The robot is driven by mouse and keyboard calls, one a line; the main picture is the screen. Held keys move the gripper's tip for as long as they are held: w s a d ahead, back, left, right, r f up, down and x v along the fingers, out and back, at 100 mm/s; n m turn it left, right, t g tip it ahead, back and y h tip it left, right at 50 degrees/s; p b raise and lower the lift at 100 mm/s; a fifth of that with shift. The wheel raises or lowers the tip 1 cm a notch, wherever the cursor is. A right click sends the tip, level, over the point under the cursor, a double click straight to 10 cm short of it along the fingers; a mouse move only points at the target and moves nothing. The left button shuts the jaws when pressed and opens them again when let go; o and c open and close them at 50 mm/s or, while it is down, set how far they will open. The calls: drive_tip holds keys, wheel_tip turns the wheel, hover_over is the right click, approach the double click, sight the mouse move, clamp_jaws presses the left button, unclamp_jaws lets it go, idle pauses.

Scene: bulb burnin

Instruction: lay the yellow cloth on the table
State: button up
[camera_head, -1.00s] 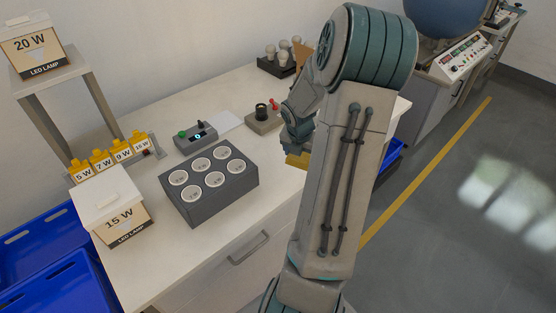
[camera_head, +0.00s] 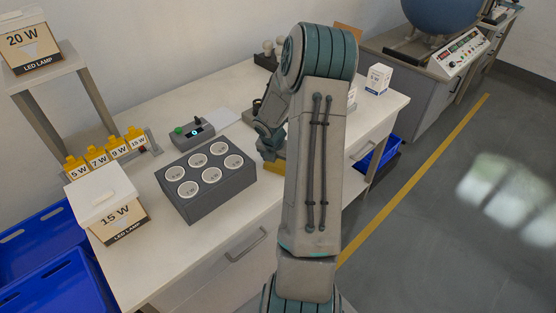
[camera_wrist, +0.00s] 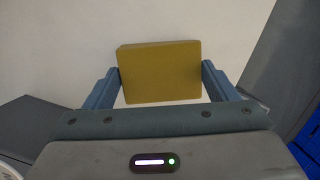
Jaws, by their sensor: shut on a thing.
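The yellow cloth (camera_wrist: 160,72) is a thick, flat, folded-looking pad in the wrist view. My gripper (camera_wrist: 160,80) is shut on it, with one blue finger at each side edge. A yellow part of the cloth (camera_head: 277,170) shows in the head view below my wrist, near the table's front edge. My arm hides the rest there. The pale table (camera_head: 180,248) is behind the cloth in the wrist view. I cannot tell whether the cloth touches it.
A grey block with several round sockets (camera_head: 207,200) stands just left of my gripper. Behind it is a control box (camera_head: 192,133). A 15 W lamp box (camera_head: 122,222) is at the left. A small white box (camera_head: 378,79) stands at the back right. Bare tabletop shows around it.

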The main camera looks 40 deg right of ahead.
drive_tip(key=shift+f, duration=0.15)
drive_tip(key=o, duration=0.9)
drive_tip(key=shift+c, duration=0.2)
drive_tip(key=shift+r, duration=0.3)
drive_tip(key=p+v, duration=0.2)
drive_tip(key=v, duration=1)
drive_tip(key=s+a+r+m, duration=0.3)
drive_tip(key=a+r+m, duration=0.2)
drive_tip(key=a, duration=0.2)
drive_tip(key=s+a+r+m, duration=0.3)
drive_tip(key=a+r+m, duration=0.1)
drive_tip(key=a+m, duration=0.15)
drive_tip(key=s+a+r+m+t+y, duration=0.1)
drive_tip(key=s+a+r+m, duration=0.1)
drive_tip(key=s+a+m, duration=0.4)
drive_tip(key=s+a+r+m+y, duration=0.1)
drive_tip(key=s+a+r+m, duration=0.1)
drive_tip(key=s+a+m, duration=0.4)
drive_tip(key=shift+s+a+r+m+t+y, duration=0.2)
drive_tip(key=shift+a+r+m+t+y, duration=0.25)
drive_tip(key=shift+a, duration=0.4)
drive_tip(key=shift+f, duration=0.1)
